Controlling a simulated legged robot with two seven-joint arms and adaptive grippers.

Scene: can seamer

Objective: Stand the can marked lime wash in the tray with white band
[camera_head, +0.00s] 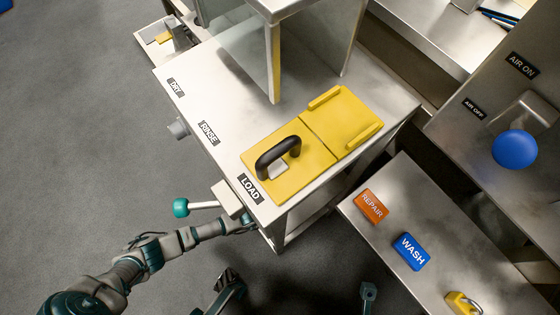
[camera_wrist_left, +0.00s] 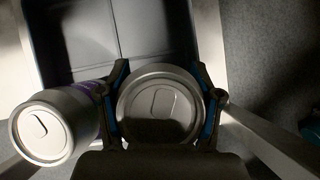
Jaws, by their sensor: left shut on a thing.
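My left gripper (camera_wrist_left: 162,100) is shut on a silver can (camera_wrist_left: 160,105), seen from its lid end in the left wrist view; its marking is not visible. A second silver can (camera_wrist_left: 42,132) with a purple strip on its side is just left of the gripper, apart from the held can. A dark tray (camera_wrist_left: 75,40) with pale walls lies beyond both cans; no white band can be made out on it. In the head view, my left arm reaches in beside the steel bench, and its hand (camera_head: 243,222) is partly hidden at the bench's edge.
The steel bench (camera_head: 195,85) carries a yellow plate (camera_head: 320,135) with a black handle (camera_head: 275,158). A teal-knobbed lever (camera_head: 181,207) sticks out near my left forearm. A side table holds an orange REPAIR block (camera_head: 370,206) and a blue WASH block (camera_head: 411,252).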

